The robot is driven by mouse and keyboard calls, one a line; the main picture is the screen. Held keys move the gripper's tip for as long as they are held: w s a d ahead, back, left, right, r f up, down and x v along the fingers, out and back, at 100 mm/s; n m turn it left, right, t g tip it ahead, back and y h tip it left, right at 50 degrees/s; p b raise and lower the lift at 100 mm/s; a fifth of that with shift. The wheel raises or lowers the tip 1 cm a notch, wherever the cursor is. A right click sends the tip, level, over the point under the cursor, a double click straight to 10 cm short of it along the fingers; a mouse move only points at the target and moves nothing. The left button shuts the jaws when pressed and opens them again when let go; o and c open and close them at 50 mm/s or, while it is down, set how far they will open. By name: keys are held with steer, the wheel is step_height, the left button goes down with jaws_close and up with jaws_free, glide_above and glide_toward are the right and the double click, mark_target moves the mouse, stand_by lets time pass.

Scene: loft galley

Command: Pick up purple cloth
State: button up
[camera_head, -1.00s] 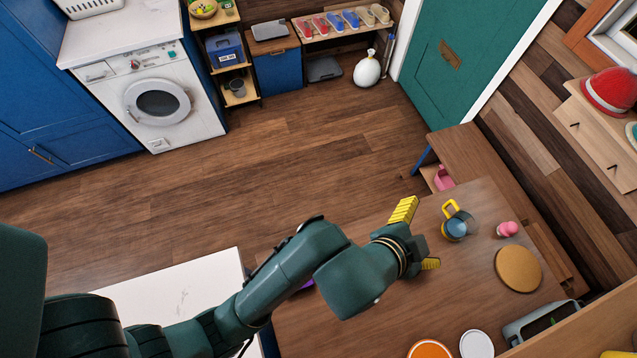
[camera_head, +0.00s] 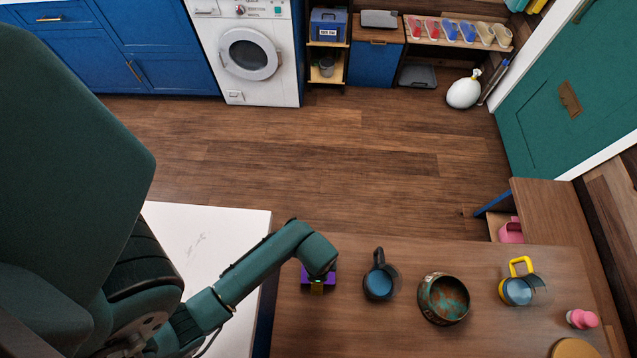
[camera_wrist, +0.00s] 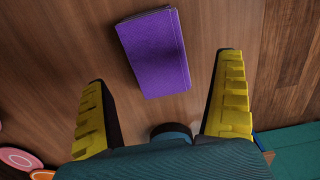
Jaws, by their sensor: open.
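The purple cloth (camera_wrist: 154,50) is a folded, flat rectangular pad on the wooden table. In the wrist view it lies slightly tilted, between and beyond my fingertips. In the head view only a little purple of the cloth (camera_head: 304,275) shows, partly hidden under my wrist at the table's left end. My gripper (camera_wrist: 163,72) has its two yellow ribbed fingers spread wide, with nothing held between them. In the head view my gripper (camera_head: 317,288) is over the cloth, mostly covered by the arm.
Right of the cloth stand a dark-handled jug (camera_head: 380,281), a dark bowl (camera_head: 443,298) with a greenish inside, and a yellow-handled jug (camera_head: 517,289). A pink object (camera_head: 581,318) is farther right. A white counter (camera_head: 212,228) lies left of the table (camera_head: 340,332).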

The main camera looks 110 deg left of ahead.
step_height(320, 180, down, 6)
steer(key=shift+w+d+r+b, duration=0.1)
steer(key=shift+r+b, duration=0.1)
steer(key=shift+b, duration=0.5)
steer(key=c, duration=1.3)
steer(key=shift+o, duration=0.2)
step_height(320, 180, up, 10)
steer(key=p, duration=0.2)
steer(key=shift+p, duration=0.3)
